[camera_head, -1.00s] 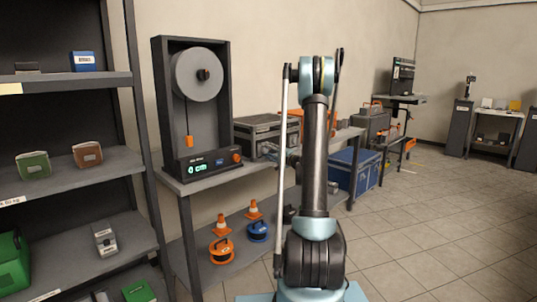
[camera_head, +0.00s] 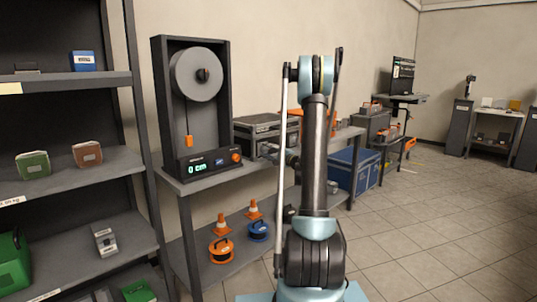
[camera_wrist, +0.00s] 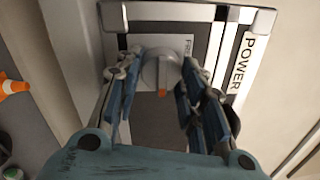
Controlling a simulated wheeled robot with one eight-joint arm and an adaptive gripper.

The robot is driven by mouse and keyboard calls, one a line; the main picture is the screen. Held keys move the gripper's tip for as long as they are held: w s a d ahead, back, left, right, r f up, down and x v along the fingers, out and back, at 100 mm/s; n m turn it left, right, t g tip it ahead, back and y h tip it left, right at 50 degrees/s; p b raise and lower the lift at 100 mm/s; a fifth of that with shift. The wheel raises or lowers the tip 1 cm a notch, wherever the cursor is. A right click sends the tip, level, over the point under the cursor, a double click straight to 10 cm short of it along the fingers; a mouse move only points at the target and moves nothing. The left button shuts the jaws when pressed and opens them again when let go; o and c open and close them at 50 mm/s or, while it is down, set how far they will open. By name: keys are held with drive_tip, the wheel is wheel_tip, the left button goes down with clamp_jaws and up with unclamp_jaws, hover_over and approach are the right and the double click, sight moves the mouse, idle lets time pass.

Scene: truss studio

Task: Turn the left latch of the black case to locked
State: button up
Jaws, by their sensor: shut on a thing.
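In the wrist view a round grey latch (camera_wrist: 153,72) with an orange mark sits on the case's front (camera_wrist: 160,12). The orange mark points to the bottom of the picture. My gripper (camera_wrist: 161,72) has its two fingers on either side of the latch and is shut on it.
A height gauge-like stand with a grey wheel (camera_head: 198,75) stands left of the case on the bench. Cones and cable reels (camera_head: 222,250) lie on the lower shelf. A blue chest (camera_head: 343,176) stands right of the bench. The floor at right is open.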

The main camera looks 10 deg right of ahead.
drive_tip(key=o, duration=1)
drive_tip(key=shift+w+f, duration=0.1)
drive_tip(key=shift+f, duration=0.05)
drive_tip(key=shift+o, duration=0.2)
drive_tip(key=v, duration=1.2)
